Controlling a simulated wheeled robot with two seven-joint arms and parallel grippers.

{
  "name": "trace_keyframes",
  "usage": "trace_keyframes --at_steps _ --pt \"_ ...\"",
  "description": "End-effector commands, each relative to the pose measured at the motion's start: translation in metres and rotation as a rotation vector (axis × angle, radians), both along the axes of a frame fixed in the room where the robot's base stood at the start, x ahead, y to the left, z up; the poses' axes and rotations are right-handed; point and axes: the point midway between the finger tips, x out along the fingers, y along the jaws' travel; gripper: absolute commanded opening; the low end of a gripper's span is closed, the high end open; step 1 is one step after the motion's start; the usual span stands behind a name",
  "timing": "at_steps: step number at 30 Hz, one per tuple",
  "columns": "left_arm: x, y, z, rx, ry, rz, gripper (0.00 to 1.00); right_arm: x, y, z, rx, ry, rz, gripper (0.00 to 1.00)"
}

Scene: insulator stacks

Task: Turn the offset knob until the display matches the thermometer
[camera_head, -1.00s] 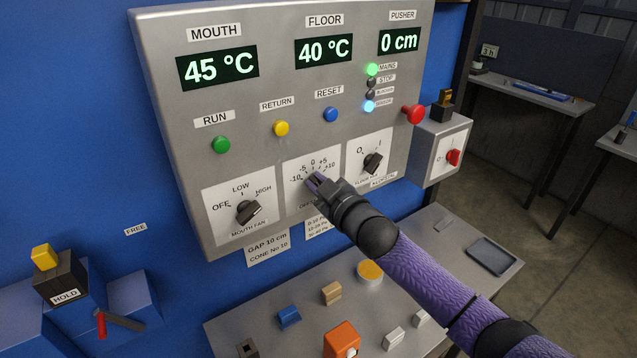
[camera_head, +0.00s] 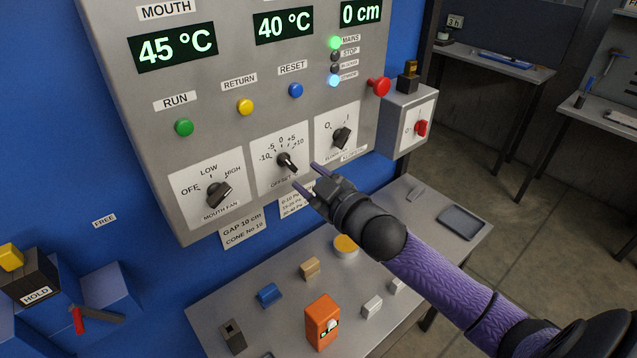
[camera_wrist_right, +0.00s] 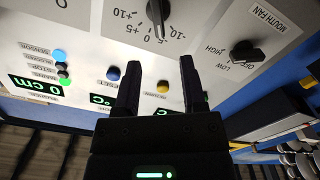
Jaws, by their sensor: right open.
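The offset knob (camera_head: 287,162) is a dark pointer knob on a white scale plate marked -10 to +10; it also shows in the right wrist view (camera_wrist_right: 156,12). My right gripper (camera_head: 305,178) is open and empty, just off the panel, below and right of the knob. Its fingers (camera_wrist_right: 160,62) show apart in the wrist view. The MOUTH display (camera_head: 172,47) reads 45 °C and the FLOOR display (camera_head: 284,26) 40 °C. An orange device (camera_head: 322,322) with a small lit screen, perhaps the thermometer, stands on the bench; its reading is too small. My left gripper is out of view.
The fan knob (camera_head: 218,194) and another knob (camera_head: 341,137) flank the offset knob. Red, blue, yellow and green buttons sit above. The grey bench (camera_head: 215,303) below holds several small blocks. A red-handled switch box (camera_head: 402,128) stands at the panel's right.

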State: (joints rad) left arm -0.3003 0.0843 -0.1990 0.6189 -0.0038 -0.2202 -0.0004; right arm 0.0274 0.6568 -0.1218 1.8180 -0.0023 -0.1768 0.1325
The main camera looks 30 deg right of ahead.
Motion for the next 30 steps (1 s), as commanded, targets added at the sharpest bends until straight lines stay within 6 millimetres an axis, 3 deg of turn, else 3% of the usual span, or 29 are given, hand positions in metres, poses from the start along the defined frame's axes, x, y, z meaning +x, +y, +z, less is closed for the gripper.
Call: trace_keyframes --at_steps 7,22,26,30 --pt "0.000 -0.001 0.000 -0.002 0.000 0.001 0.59 -0.027 -0.004 0.000 0.000 0.001 0.000 0.53" --pt "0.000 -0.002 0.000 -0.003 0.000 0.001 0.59 -0.030 -0.002 -0.004 0.006 0.018 -0.007 0.53" --pt "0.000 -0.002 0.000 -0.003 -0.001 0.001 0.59 -0.055 0.016 -0.050 0.067 0.234 -0.093 0.53" --pt "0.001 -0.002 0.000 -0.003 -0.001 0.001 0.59 -0.114 0.045 -0.107 0.141 0.599 -0.209 0.53"
